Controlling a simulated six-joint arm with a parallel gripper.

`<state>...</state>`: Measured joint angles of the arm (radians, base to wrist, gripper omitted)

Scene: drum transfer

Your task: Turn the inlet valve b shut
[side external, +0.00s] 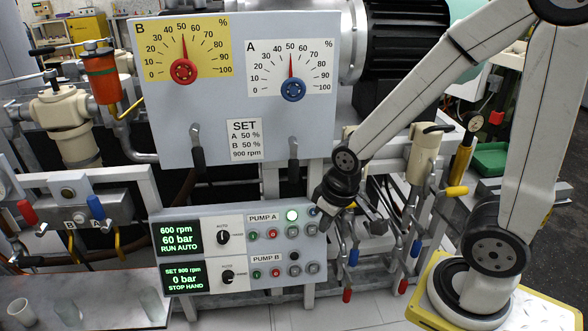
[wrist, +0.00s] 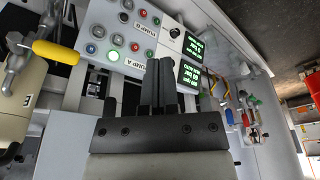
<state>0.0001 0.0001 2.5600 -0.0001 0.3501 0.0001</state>
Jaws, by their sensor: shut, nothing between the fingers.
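I cannot tell for sure which valve is inlet valve b. At the left of the side external view, a grey block labelled B and A (side external: 72,222) carries a red handle (side external: 28,213), a blue handle (side external: 96,207) and yellow levers below. Small coloured handles (wrist: 232,116) also show at the right of the wrist view. My gripper (side external: 325,217) is at the right edge of the pump control panel (side external: 238,250), away from that block. In the wrist view its dark fingers (wrist: 157,75) are together and empty, in front of the panel by the PUMP A label.
A dial board (side external: 240,100) stands above the panel, both pointers near 50. A yellow-handled lever (side external: 457,191) and pipes with blue and red handles (side external: 353,257) are right of my gripper. The panel reads RUN AUTO above STOP HAND. A cup (side external: 22,310) stands lower left.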

